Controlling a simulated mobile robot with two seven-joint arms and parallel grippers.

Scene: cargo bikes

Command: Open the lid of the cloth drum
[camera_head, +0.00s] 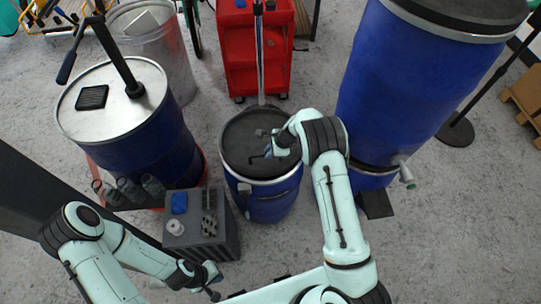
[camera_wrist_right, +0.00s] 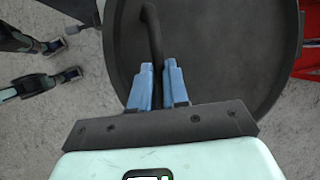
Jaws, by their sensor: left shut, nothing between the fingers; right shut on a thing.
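The cloth drum (camera_head: 268,203) is the small blue drum in the middle of the head view. Its dark round lid (camera_head: 240,140) lies on top and looks seated. The lid also fills much of the right wrist view (camera_wrist_right: 225,60). A bent dark handle (camera_wrist_right: 152,30) rises from the lid. My right gripper (camera_wrist_right: 158,75) is shut on this handle, with its blue fingers on either side. In the head view my right gripper (camera_head: 274,149) is over the lid, partly hidden by its wrist. My left gripper (camera_head: 213,284) is shut and empty at the lower left, away from the drum.
A larger blue drum with a metal top (camera_head: 133,113) stands left, a tall blue barrel (camera_head: 400,80) right. A grey crate (camera_head: 222,240) with small items on top stands close to the cloth drum's left. A red cabinet (camera_head: 238,55) stands behind. Floor is clear at lower right.

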